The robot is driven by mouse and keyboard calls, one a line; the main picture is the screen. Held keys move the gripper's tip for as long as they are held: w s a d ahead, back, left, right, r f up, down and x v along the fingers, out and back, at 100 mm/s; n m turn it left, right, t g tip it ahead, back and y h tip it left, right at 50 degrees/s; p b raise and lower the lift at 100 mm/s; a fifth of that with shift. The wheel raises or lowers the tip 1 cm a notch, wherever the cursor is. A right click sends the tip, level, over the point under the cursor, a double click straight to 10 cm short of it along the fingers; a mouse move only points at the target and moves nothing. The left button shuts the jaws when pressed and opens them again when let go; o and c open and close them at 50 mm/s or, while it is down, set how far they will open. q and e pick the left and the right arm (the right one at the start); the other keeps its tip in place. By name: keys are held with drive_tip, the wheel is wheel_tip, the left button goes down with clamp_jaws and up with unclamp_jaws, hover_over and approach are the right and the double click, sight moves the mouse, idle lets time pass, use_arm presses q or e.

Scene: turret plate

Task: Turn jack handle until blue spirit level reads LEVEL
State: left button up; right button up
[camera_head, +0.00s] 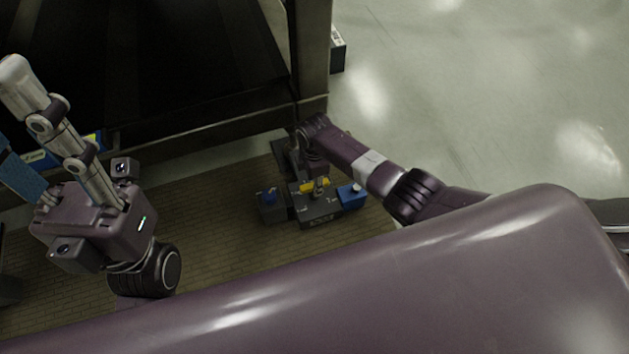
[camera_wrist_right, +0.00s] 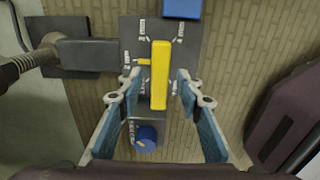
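In the right wrist view, a yellow bar-shaped handle (camera_wrist_right: 159,75) lies over a dark grey plate (camera_wrist_right: 133,35). My right gripper (camera_wrist_right: 158,84) is open, its blue-padded fingers on either side of the handle with gaps. The handle also shows in the head view (camera_head: 315,186), below my right arm. My left gripper (camera_head: 35,125) is raised at the left, its fingers apart and nothing between them. A blue, labelled object (camera_head: 38,158) with a yellow-green part lies behind it, partly hidden. I cannot tell if it is the spirit level, and no reading is legible.
A blue knob (camera_wrist_right: 147,134) and a blue block (camera_wrist_right: 182,8) flank the handle. A large dark frame (camera_head: 210,125) stands behind. Brown brick-patterned floor (camera_head: 215,235) is clear between my arms.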

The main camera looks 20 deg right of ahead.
clamp_jaws()
